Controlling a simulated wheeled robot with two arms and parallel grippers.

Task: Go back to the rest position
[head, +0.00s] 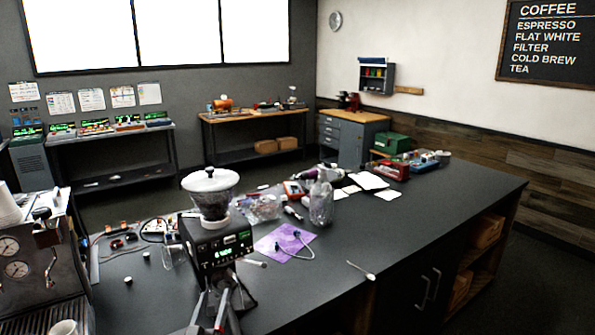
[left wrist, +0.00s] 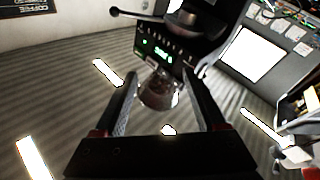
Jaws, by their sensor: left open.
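The machine with a green-lit display (head: 222,250) and a white-lidded hopper (head: 208,190) stands upright on the dark counter. My left gripper (head: 222,308) is low in the head view, in front of the machine's lower part. In the left wrist view the picture is upside down. There my left gripper (left wrist: 160,105) is open, with its two fingers apart and nothing seen held between them. The machine's display (left wrist: 158,55) and clear hopper (left wrist: 158,92) show beyond the fingers. I cannot tell whether the gripper touches the machine. My right gripper is not in view.
An espresso machine (head: 40,265) stands at the left. The counter's right part is clear.

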